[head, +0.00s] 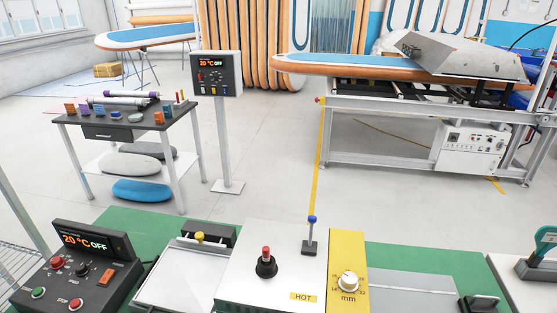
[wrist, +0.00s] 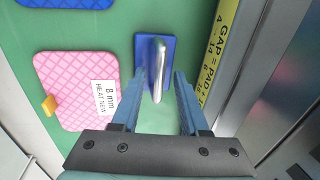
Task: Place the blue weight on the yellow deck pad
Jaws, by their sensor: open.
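The blue weight (wrist: 142,52) shows in the wrist view as a small blue plate with a raised, shiny metal handle. It stands on the green surface. My gripper (wrist: 159,78) is open, with its two blue fingers pointing at the weight. The fingertips appear on either side of the handle; I cannot tell how far above it they are. Nothing is gripped. I see no yellow deck pad in either view. A pink quilted pad (wrist: 80,75) with a yellow tab and an "8 mm" label lies left of the weight. My gripper does not show in the head view.
A yellow gap scale (wrist: 228,35) runs right of the weight. A blue piece (wrist: 70,3) lies at the top left. In the head view, control box (head: 85,265), hot-plate unit (head: 270,265) and a yellow panel with a knob (head: 347,250) crowd the bench. Open floor lies beyond.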

